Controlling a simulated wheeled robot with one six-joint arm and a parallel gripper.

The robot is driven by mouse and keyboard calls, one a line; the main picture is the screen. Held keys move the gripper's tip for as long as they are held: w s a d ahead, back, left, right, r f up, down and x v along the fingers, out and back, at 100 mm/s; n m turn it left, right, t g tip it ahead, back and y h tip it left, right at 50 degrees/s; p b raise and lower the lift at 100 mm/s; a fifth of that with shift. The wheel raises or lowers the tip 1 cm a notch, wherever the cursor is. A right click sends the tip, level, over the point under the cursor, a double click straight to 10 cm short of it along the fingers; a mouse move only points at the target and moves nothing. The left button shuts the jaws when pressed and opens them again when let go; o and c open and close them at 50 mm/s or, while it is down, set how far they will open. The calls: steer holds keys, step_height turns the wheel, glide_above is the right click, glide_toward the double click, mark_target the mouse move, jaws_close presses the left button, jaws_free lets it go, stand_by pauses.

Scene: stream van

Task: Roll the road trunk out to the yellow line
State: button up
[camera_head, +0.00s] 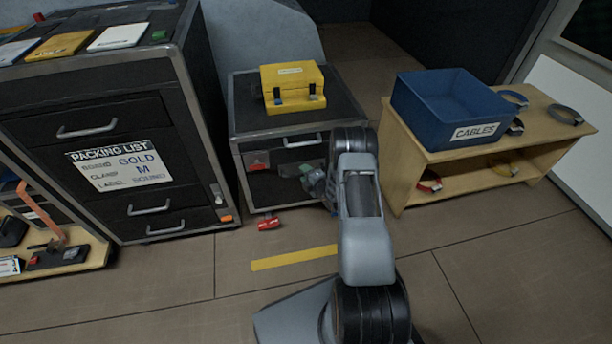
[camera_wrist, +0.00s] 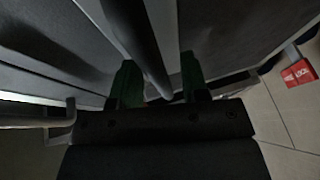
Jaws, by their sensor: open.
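The road trunk (camera_head: 286,112) is a dark box with grey metal edges, standing behind the yellow line (camera_head: 293,258) with bare floor between them. A yellow case (camera_head: 292,88) sits on its lid. My gripper (camera_head: 312,178) is at the trunk's front face, partly hidden by my arm. In the wrist view, its two green fingers (camera_wrist: 157,80) are apart, with a dark bar (camera_wrist: 150,45) running between them. I cannot tell whether they touch the bar.
A tall drawer cabinet (camera_head: 95,150) stands close on the left. A wooden bench (camera_head: 440,160) with a blue cable bin (camera_head: 446,100) stands on the right. Floor around the line is mostly clear.

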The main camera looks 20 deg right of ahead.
steer(key=shift+w, duration=0.1)
steer(key=shift+c, duration=0.2)
jaws_close()
stand_by(0.4)
